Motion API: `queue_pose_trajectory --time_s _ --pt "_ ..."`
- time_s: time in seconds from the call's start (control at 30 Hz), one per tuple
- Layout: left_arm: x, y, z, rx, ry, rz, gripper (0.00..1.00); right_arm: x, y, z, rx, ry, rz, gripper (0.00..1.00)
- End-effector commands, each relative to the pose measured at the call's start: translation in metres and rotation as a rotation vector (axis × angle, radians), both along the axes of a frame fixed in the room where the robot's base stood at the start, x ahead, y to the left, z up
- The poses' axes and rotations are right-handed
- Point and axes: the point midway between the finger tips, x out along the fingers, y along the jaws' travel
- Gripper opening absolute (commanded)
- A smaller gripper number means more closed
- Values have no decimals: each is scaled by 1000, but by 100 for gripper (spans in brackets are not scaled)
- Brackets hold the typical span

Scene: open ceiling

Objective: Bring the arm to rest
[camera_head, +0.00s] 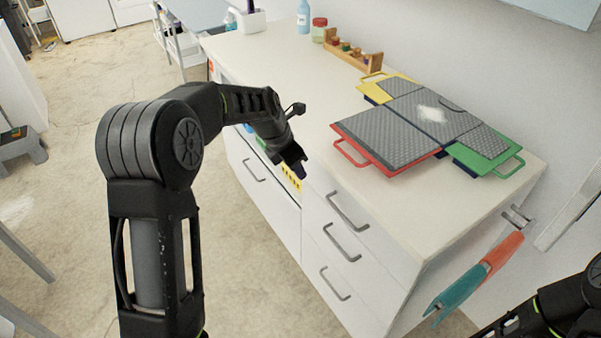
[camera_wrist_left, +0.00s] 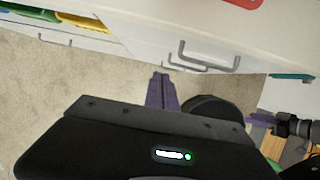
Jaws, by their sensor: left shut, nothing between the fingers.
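My left arm comes in from the left and bends over the floor in front of the white cabinet. My left gripper (camera_head: 297,168) points down beside the cabinet's drawer fronts, apart from the countertop. In the left wrist view its two purple-grey fingers (camera_wrist_left: 162,88) are together with nothing between them. Part of my right arm (camera_head: 550,312) shows at the bottom right corner of the head view; its gripper is out of the picture.
The white cabinet (camera_head: 300,95) has drawers with grey handles (camera_head: 348,212). On top lie grey mats with red, yellow and green handled frames (camera_head: 487,158), a wooden rack (camera_head: 352,52) and bottles. Red and teal cloths (camera_head: 478,275) hang at its end. A grey stool (camera_head: 20,145) stands left.

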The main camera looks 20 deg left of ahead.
Motion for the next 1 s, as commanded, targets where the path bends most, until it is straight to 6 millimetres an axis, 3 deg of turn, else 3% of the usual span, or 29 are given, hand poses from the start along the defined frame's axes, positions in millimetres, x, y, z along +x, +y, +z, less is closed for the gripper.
queue_pose_trajectory --time_s 0.4,0.57,0.67,0.77,0.87,0.97,1.0 --pt "1 0 0 12 -10 -34 0 0 0 0 0 0 0 36" --pt "13 6 2 99 -105 -202 0 0 0 0 0 0 0 36" --pt "21 7 -5 210 -197 -401 0 0 0 0 0 0 0 36" --pt "20 -6 -30 350 -281 -682 0 0 0 0 0 0 0 36" --pt "4 -29 -76 490 -339 -1014 0 0 0 0 0 0 0 36" --pt "-31 -57 -131 603 -383 -1364 0 0 0 0 0 0 0 36" --pt "-51 -71 -154 637 -400 -1511 0 0 0 0 0 0 0 36"
